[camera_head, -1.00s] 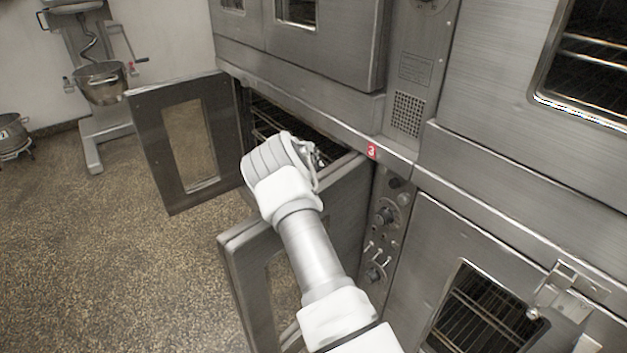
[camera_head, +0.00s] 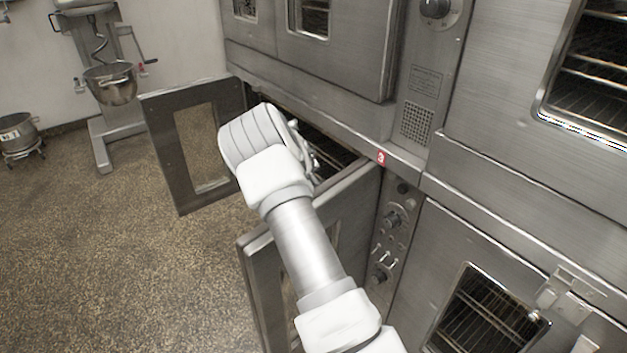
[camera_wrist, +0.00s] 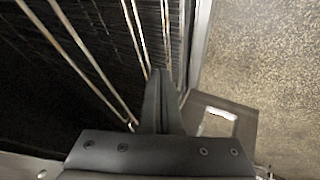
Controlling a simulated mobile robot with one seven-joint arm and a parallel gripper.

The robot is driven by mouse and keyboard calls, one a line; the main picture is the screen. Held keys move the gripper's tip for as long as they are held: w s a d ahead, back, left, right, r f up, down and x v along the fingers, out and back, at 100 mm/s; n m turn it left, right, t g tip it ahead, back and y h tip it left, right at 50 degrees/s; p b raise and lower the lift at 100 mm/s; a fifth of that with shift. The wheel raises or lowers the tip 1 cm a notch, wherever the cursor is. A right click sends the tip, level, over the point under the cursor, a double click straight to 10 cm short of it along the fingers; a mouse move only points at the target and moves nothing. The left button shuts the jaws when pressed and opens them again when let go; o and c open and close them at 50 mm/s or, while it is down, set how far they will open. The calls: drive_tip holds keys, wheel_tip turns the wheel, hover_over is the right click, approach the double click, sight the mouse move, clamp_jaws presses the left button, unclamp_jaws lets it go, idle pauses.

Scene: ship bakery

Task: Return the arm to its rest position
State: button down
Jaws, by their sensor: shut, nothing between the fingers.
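My arm reaches up from the bottom of the head view, with its white rounded wrist in front of an open lower oven (camera_head: 335,150). My gripper's fingers are mostly hidden behind the wrist there. In the wrist view my gripper (camera_wrist: 161,75) shows its two dark fingers together, shut and empty. They point over the oven's wire racks (camera_wrist: 85,55), near the edge of the opening. I cannot tell how far the fingers are from the racks.
The oven's left door (camera_head: 157,130) and right door (camera_head: 252,270) stand open, with my arm over the right one. Closed ovens and a control panel (camera_head: 385,250) are on the right. A mixer with a bowl (camera_head: 110,85) stands at the back left.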

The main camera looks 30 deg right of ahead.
drive_tip(key=shift+v, duration=0.95)
drive_tip(key=s+a+r+m+y, duration=0.1)
drive_tip(key=s+a+r+y, duration=0.1)
drive_tip(key=s+a+r, duration=0.7)
drive_tip(key=s+a+r+m+y, duration=0.15)
drive_tip(key=s+a+r, duration=0.25)
drive_tip(key=s+r, duration=0.6)
drive_tip(key=s+a+r+n, duration=0.1)
drive_tip(key=s+a+r, duration=0.15)
drive_tip(key=s, duration=0.55)
drive_tip(key=s+a+r+y, duration=0.1)
drive_tip(key=s+a+r, duration=0.15)
drive_tip(key=s, duration=0.55)
drive_tip(key=s+a+r+n, duration=0.1)
drive_tip(key=s+a+r, duration=0.15)
drive_tip(key=s, duration=0.55)
wheel_tip(320, 180, up, 22)
drive_tip(key=p, duration=2.3)
drive_tip(key=shift+a, duration=0.2)
drive_tip(key=shift+a+f, duration=0.1)
drive_tip(key=shift+a, duration=0.05)
